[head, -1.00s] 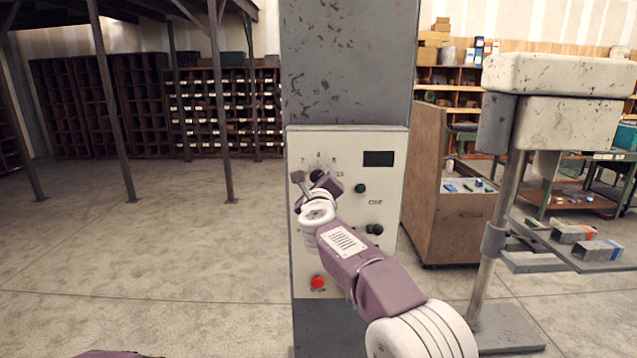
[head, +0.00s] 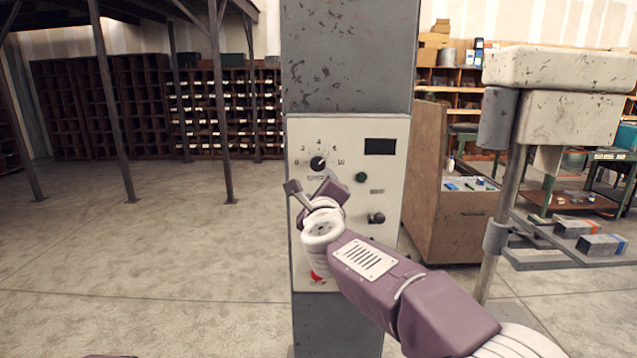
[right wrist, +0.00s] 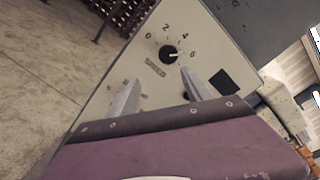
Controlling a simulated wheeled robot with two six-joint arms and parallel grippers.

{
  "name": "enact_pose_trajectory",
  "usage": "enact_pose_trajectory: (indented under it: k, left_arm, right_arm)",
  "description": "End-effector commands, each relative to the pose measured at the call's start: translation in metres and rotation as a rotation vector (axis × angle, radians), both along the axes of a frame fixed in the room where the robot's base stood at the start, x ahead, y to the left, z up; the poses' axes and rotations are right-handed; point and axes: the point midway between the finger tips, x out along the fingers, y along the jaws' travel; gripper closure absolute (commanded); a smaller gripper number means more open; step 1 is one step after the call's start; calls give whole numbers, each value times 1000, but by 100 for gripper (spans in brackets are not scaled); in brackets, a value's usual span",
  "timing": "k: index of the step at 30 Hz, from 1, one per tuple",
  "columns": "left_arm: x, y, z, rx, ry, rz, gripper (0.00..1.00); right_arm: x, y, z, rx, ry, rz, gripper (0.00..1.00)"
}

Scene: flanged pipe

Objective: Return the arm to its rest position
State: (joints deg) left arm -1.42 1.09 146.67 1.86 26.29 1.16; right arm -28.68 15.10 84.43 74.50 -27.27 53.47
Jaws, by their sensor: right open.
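My right gripper (head: 310,190) is open and empty in front of the control panel (head: 390,209), just below the black dial knob (head: 318,163). Its arm comes in from the lower right. In the right wrist view the two fingers of the right gripper (right wrist: 161,84) stand apart. The knob (right wrist: 168,53) shows beyond the fingertips, clear of them, inside a numbered scale. My left gripper is not in view.
The panel sits on a grey column (head: 348,60). A wooden cabinet (head: 460,230) and a machine on a stand (head: 560,70) are at the right. Shelving (head: 225,110) and dark posts (head: 222,130) stand at the back left. The floor at the left is open.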

Motion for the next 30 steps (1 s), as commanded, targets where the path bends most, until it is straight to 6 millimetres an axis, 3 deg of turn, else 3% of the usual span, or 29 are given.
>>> enact_pose_trajectory:
  k: [4, 6, 8, 9, 12, 15, 18, 21, 24, 30]
  left_arm:
    - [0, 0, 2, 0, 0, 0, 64]
    - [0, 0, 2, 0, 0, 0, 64]
    - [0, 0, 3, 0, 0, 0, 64]
    - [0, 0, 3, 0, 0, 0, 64]
    - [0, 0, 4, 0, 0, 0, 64]
    - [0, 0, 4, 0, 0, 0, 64]
    - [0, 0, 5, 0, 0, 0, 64]
    - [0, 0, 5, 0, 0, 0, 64]
    - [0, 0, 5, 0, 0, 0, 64]
    - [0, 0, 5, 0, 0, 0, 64]
  right_arm:
    - [-18, -26, -110, -629, 172, 218, 42]
    - [-43, -42, -169, -889, 272, 362, 42]
    - [-71, -58, -216, -1072, 355, 494, 42]
    - [-93, -70, -245, -1178, 409, 587, 42]
    - [-156, -101, -308, -1394, 536, 837, 42]
    - [-222, -131, -354, -1540, 637, 1092, 42]
    - [-279, -154, -381, -1621, 701, 1308, 42]
    - [-316, -168, -394, -1656, 735, 1454, 42]
    - [-332, -175, -398, -1670, 746, 1521, 42]
    - [-334, -175, -399, -1673, 747, 1530, 42]
